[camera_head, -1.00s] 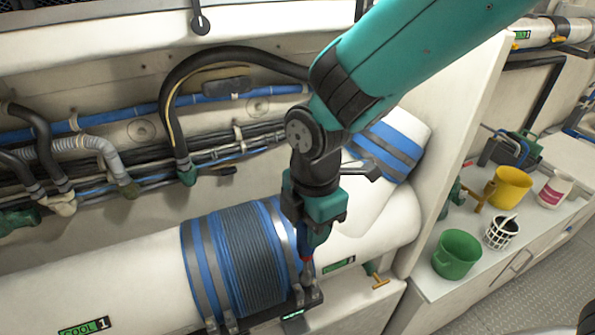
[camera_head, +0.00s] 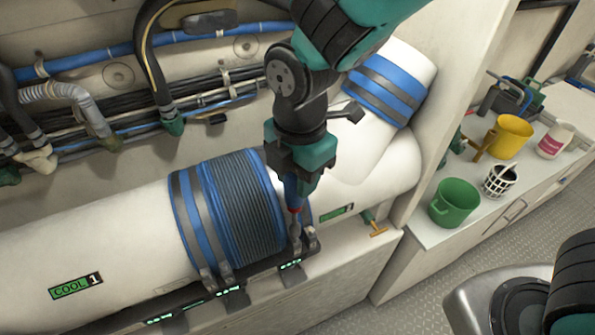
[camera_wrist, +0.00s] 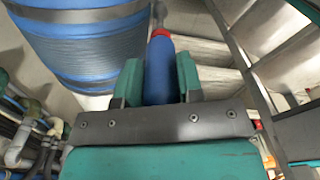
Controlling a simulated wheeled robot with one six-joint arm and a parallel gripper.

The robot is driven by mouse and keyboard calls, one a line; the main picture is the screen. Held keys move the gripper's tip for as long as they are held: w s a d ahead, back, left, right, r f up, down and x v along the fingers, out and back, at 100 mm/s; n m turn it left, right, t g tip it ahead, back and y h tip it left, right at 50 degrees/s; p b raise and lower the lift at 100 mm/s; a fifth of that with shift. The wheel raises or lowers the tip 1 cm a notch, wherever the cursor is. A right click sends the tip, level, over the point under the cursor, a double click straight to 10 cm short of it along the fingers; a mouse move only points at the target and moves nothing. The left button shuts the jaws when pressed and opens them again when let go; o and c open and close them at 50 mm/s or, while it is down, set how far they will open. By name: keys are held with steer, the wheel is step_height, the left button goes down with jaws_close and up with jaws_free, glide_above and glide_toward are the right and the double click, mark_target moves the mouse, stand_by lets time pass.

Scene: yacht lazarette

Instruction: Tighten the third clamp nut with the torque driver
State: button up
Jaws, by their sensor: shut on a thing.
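My gripper (camera_head: 301,180) is shut on the torque driver (camera_head: 293,193), which has a blue handle and a red collar. The driver (camera_wrist: 159,75) also shows between my fingers in the wrist view. It points down at the right end of the blue ribbed hose sleeve (camera_head: 245,205) on the white pipe. Grey metal clamp bands (camera_head: 188,220) circle the sleeve, with clamp hardware (camera_head: 207,279) along its lower front. The driver's tip is at the rightmost clamp hardware (camera_head: 308,236); I cannot tell whether it is seated on a nut.
A dark rail with green lights (camera_head: 230,292) runs below the sleeve. A counter at right holds a green mug (camera_head: 455,202), yellow mug (camera_head: 511,136) and white basket (camera_head: 499,181). Hoses (camera_head: 158,75) line the back wall.

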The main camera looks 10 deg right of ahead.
steer(key=shift+f, duration=0.1)
stand_by(0.3)
steer(key=n, duration=0.3)
steer(key=shift+n, duration=0.3)
steer(key=shift+n, duration=0.3)
steer(key=n+p, duration=0.1)
steer(key=n, duration=0.2)
steer(key=shift+n, duration=0.4)
steer(key=n, duration=0.4)
